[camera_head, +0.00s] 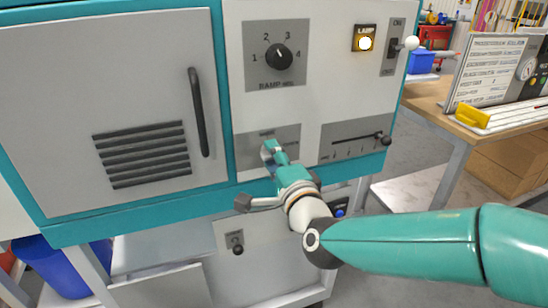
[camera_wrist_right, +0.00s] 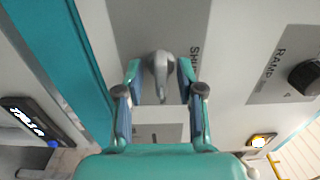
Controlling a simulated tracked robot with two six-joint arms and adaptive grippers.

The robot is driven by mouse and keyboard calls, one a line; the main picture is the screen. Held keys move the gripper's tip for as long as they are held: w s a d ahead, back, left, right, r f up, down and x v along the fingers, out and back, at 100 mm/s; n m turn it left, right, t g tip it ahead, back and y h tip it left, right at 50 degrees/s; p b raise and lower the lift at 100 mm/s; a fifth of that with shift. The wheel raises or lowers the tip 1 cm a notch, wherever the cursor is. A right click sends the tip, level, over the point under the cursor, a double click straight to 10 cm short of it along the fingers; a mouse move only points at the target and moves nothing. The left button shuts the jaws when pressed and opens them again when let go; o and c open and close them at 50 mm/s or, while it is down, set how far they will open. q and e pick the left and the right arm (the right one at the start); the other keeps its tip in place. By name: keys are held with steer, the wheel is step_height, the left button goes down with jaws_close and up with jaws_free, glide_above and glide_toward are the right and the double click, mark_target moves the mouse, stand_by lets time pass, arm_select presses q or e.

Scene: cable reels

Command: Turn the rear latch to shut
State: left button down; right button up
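The latch (camera_wrist_right: 160,72) is a grey rounded lever on a darker grey plate (camera_wrist_right: 130,22) of the machine's front panel. In the right wrist view its narrow end points down the picture, and lettering starting "SH" is partly visible to its right. My right gripper (camera_wrist_right: 160,80) is open, with one finger on each side of the latch. Small gaps seem to remain, but I cannot tell whether either finger touches it. In the head view my right gripper (camera_head: 271,150) covers the latch at the lower panel. My left gripper is not in view.
A vented door with a black handle (camera_head: 199,112) is at the left. A wooden bench (camera_head: 430,95) stands at the right.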

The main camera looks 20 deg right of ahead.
jaws_close()
steer(key=shift+f+n, duration=0.15)
steer(key=shift+n, duration=0.15)
steer(key=n, duration=1.7)
steer(key=shift+f, duration=0.15)
steer(key=shift+n, duration=0.3)
stand_by(0.3)
